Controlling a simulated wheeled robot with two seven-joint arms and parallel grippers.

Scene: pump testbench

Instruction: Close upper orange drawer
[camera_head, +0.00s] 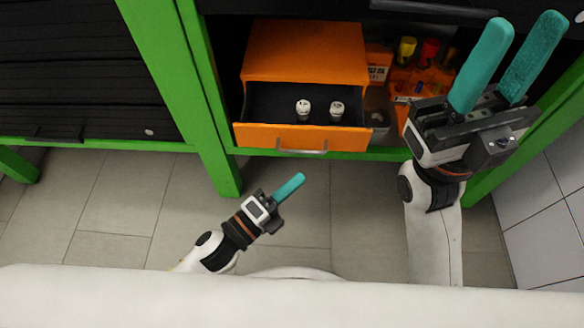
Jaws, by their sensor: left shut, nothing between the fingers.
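The upper orange drawer (264,134) is pulled out of its orange cabinet (305,48), and its dark inside shows. Two small white-topped items (304,108) stand inside it. A grey handle (303,149) is on its front. My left gripper (290,187) is shut and empty, in front of and below the drawer front, apart from the handle. My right gripper (512,62) is raised close to the camera at the right. Its two teal fingers are spread apart with nothing visible between them. Any lower drawer is hidden.
A green frame (208,120) surrounds the shelf. To the right of the cabinet stand orange holders with yellow and red items (428,52). My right arm partly covers that side. The tiled floor (120,200) in front is clear.

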